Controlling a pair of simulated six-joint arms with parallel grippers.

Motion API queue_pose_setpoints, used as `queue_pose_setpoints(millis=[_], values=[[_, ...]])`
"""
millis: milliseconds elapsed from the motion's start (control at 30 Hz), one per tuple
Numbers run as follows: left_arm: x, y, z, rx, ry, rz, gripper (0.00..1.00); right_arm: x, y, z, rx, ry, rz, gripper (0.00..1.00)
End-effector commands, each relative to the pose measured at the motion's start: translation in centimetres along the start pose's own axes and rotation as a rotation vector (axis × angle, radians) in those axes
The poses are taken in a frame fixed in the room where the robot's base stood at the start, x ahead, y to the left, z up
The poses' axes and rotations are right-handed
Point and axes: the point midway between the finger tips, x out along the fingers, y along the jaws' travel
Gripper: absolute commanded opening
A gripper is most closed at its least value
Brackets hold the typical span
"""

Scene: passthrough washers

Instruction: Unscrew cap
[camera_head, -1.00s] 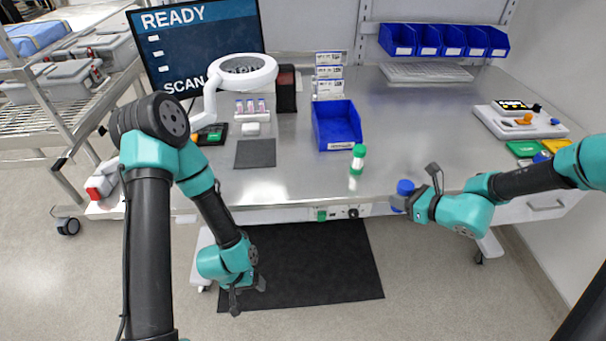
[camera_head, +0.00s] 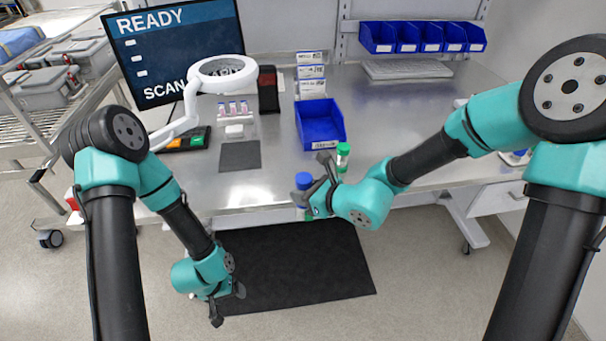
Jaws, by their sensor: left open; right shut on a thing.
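A blue-capped container (camera_head: 303,181) is held at the front edge of the table, its cap facing up. My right gripper (camera_head: 311,196) is shut on it and hides part of its body. A second container with a green cap (camera_head: 343,150) stands on the table just behind and to the right, partly hidden by my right arm. My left gripper (camera_head: 229,305) is open and empty. It hangs low in front of the table, left of and below the blue-capped container.
A blue bin (camera_head: 319,127) stands behind the green-capped container. A dark square mat (camera_head: 240,156) lies to the left, near a white ring lamp (camera_head: 222,70). Bare tabletop lies between the mat and the containers. Several blue bins (camera_head: 420,37) hang at the back.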

Motion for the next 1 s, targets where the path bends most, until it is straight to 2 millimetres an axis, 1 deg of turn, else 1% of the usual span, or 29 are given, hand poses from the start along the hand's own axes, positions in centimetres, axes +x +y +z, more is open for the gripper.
queue_pose_setpoints(millis=[133,267,800,900,1000], values=[[0.0,0.0,0.0,0.0,0.0,0.0,0.74,0.2,-0.3,0.1,0.0,-0.001,0.0,0.0],[0.0,0.0,0.0,0.0,0.0,0.0,0.74,1.2,-1.6,0.3,-0.001,-0.002,-0.001,0.0],[0.0,0.0,0.0,0.0,0.0,0.0,0.74,7.6,-10.5,1.7,-0.002,-0.002,0.0,0.0],[0.0,0.0,0.0,0.0,0.0,0.0,0.74,8.6,-11.9,2.0,-0.001,-0.002,-0.001,0.0],[0.0,0.0,0.0,0.0,0.0,0.0,0.74,9.1,-12.7,2.1,0.0,-0.001,-0.001,0.0]])
